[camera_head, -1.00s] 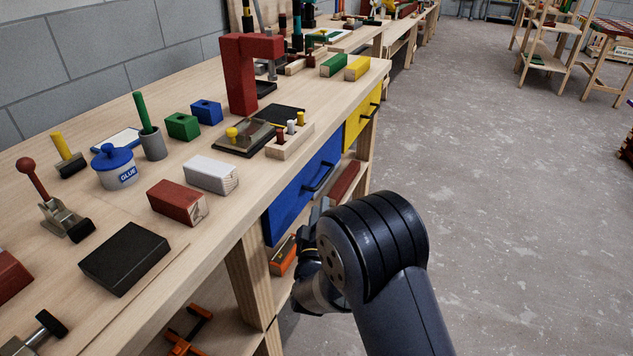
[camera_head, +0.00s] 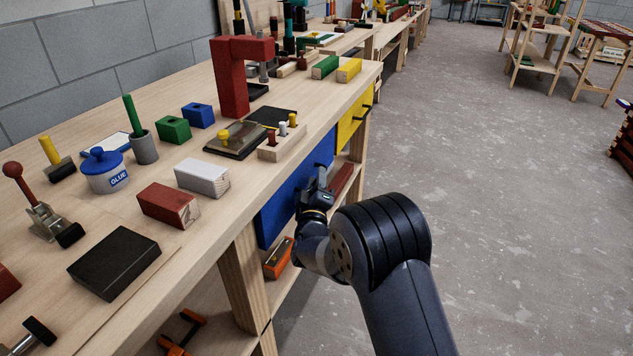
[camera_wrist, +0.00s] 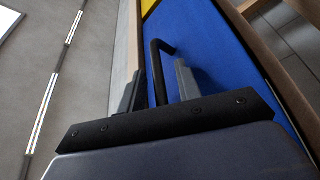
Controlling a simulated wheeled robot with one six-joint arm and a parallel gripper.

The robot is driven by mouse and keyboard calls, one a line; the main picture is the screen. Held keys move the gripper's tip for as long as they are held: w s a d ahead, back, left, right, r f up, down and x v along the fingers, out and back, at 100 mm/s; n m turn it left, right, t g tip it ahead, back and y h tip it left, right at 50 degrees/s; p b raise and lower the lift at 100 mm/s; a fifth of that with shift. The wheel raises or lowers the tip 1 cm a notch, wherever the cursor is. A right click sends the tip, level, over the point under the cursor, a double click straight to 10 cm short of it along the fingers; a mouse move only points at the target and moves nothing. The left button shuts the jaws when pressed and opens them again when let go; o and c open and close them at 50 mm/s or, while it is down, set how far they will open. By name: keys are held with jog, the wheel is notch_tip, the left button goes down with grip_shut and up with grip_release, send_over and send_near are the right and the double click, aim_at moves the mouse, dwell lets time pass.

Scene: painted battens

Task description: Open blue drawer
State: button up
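The blue drawer (camera_head: 277,211) is in the workbench's front, and its face looks flush with the bench. In the wrist view its blue face (camera_wrist: 215,65) fills the right of centre. Its dark bar handle (camera_wrist: 157,68) stands out from that face and runs down between my fingers. My gripper (camera_head: 319,181) is at the drawer front and hides most of the handle in the head view. In the wrist view my gripper (camera_wrist: 159,88) is open, with one finger on each side of the handle and gaps visible beside it.
A yellow drawer (camera_head: 352,121) with a dark handle is farther along the bench. The benchtop (camera_head: 228,253) holds blocks, a glue pot (camera_head: 105,172) and a red press (camera_head: 231,82). A lower shelf holds an orange tool (camera_head: 277,262).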

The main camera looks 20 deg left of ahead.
jog(key=shift+c, duration=0.4)
grip_shut()
jog(key=s+d+b, duration=0.2)
jog(key=d+b, duration=0.8)
jog(key=d, duration=1.6)
jog(key=shift+d, duration=0.1)
jog(key=shift+o, duration=0.4)
grip_release()
jog(key=shift+s, duration=0.1)
